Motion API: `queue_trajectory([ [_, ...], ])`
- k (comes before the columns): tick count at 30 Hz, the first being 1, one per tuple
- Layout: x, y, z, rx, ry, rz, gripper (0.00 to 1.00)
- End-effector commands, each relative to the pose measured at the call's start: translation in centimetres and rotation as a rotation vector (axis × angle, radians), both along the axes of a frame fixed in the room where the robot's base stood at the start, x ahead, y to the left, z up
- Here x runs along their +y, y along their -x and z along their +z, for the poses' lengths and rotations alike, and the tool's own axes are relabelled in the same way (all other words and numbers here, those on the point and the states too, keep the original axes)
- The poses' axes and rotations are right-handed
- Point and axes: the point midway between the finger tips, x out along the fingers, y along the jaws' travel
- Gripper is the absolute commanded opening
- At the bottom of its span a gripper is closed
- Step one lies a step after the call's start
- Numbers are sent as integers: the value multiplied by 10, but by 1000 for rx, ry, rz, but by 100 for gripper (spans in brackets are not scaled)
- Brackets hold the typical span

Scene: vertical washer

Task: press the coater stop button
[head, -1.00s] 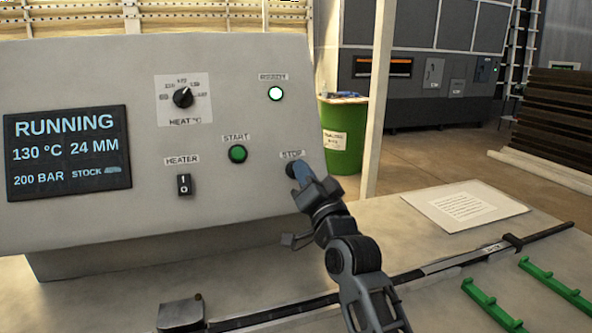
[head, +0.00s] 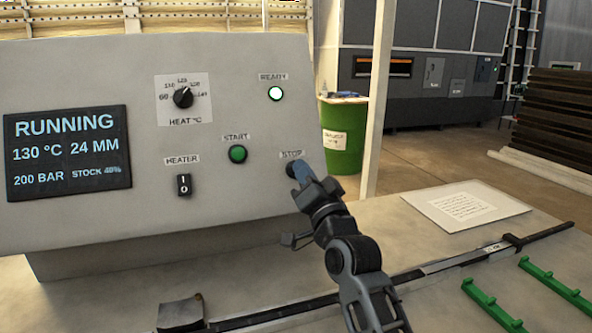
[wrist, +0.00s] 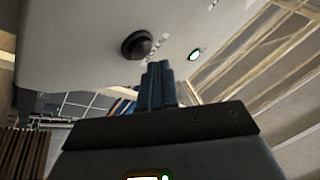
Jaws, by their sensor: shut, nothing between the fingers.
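The stop button is a black round knob under the STOP label (head: 292,154) on the sloped grey panel (head: 80,60). In the head view it shows only in part, behind my gripper (head: 297,170). In the wrist view the dark stop button (wrist: 137,44) stands clear on the panel, just beyond and left of my fingertips (wrist: 157,66). My gripper is shut and empty, with its blue-grey fingers together. The fingertips are close to the button; the wrist view shows a small gap in the picture, but I cannot tell the exact distance. The screen (head: 67,152) reads RUNNING.
A green start button (head: 238,154), a heater switch (head: 184,185), a heat dial (head: 183,97) and a lit ready lamp (head: 276,93) share the panel. A paper sheet (head: 465,205), a dark rail (head: 430,270) and green brackets (head: 490,303) lie on the bench.

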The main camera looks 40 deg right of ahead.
Motion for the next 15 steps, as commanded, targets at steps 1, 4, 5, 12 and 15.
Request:
queue_trajectory([
  [1,0,0,0,0,0,0,0],
  [4,0,0,0,0,0,0,0],
  [5,0,0,0,0,0,0,0],
  [12,-1,-1,-1,-1,-1,-1,0],
  [15,-2,-4,-3,-2,-2,-1,0],
])
